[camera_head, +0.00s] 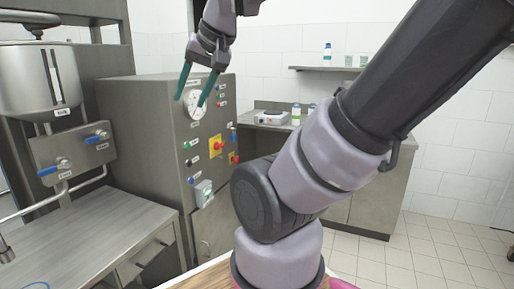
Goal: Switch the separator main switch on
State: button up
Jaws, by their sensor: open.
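The grey machine cabinet (150,125) stands left of centre, and its control panel faces right. Two red-and-yellow switches show on the panel: a larger one (216,145) and a smaller one (233,158) lower to the right. Their labels are too small to read, so I cannot tell which is the separator main switch or how its handle is set. My gripper (190,102) hangs down from the top, its two teal fingers apart and empty. In the picture the fingers overlap the panel's round gauge (194,104), above the switches. I cannot tell their distance from the panel.
Several small buttons and a grey-green box (204,192) sit on the panel. A steel tank (40,82) and blue-handled valves (97,138) are at left, above a steel table (85,235). Floor is clear at right.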

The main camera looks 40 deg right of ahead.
aim_at(221, 146)
jog(key=l+z, duration=0.1)
jog(key=z, duration=0.15)
jog(key=l+z, duration=0.25)
jog(key=l, duration=0.2)
jog(key=k+j, duration=0.1)
jog(key=j, duration=0.55)
jog(key=i+l, duration=0.2)
jog(key=l, duration=0.15)
jog(key=i+l, duration=0.2)
jog(key=i+l+u, duration=0.1)
jog(key=l+u, duration=0.15)
jog(key=l, duration=0.55)
